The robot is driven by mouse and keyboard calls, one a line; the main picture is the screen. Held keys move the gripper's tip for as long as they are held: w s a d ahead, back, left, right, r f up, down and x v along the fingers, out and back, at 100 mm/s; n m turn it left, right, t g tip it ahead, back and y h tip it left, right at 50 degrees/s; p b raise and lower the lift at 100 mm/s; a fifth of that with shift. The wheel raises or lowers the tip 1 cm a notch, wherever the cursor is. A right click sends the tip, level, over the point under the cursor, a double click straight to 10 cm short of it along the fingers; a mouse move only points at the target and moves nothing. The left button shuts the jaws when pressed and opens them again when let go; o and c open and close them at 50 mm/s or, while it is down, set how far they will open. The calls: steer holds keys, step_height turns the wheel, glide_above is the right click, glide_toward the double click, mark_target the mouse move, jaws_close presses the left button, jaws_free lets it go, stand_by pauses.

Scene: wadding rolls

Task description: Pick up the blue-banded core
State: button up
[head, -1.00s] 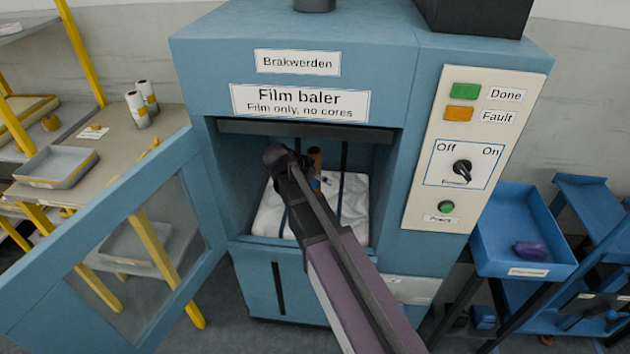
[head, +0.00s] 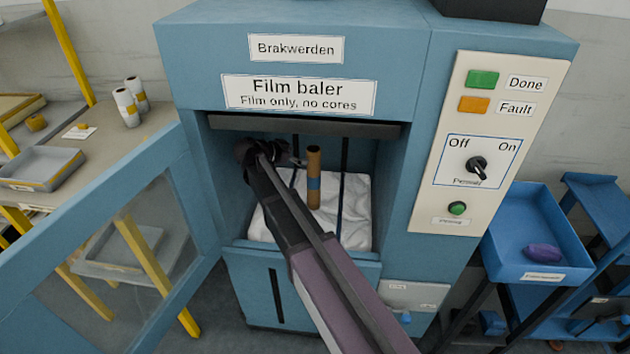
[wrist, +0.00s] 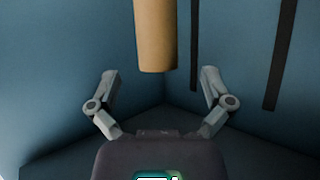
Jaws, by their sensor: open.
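The blue-banded core (head: 314,180) is a brown cardboard tube with a blue band around its middle. It stands upright on the white bale inside the film baler. In the wrist view the core (wrist: 155,35) shows as a plain tan tube ahead of my gripper, between the lines of the two fingers; its band is out of that view. My gripper (wrist: 158,88) is open and empty, its fingers spread wide and apart from the core. In the head view my gripper (head: 298,161) is inside the chamber, left of the core, and partly hidden by my arm.
The film baler (head: 300,45) surrounds my arm with a top edge and side walls. Its door (head: 130,230) stands open at left. The white bale (head: 357,205) fills the chamber floor. Blue tray (head: 507,248) at right; table with white rolls (head: 127,107) at left.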

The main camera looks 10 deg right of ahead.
mark_target(315, 148)
steer(key=shift+x, duration=0.75)
steer(key=shift+d+f+b, duration=0.1)
steer(key=shift+b, duration=0.2)
steer(key=shift+b+x, duration=1.1)
steer(key=shift+x, duration=1.45)
steer(key=shift+s+d, duration=0.1)
steer(key=c, duration=1.3)
steer(key=shift+r, duration=0.35)
step_height(315, 148, up, 3)
steer(key=p, duration=0.3)
steer(key=s+a, duration=0.3)
steer(key=s, duration=0.1)
steer(key=s+a+r+p, duration=0.1)
steer(key=s+a, duration=0.2)
steer(key=s, duration=0.1)
steer(key=s+a+p, duration=0.1)
steer(key=s+a, duration=0.3)
steer(key=shift+s+a+r, duration=0.1)
steer(key=shift+s+r, duration=0.15)
steer(key=shift+r, duration=0.05)
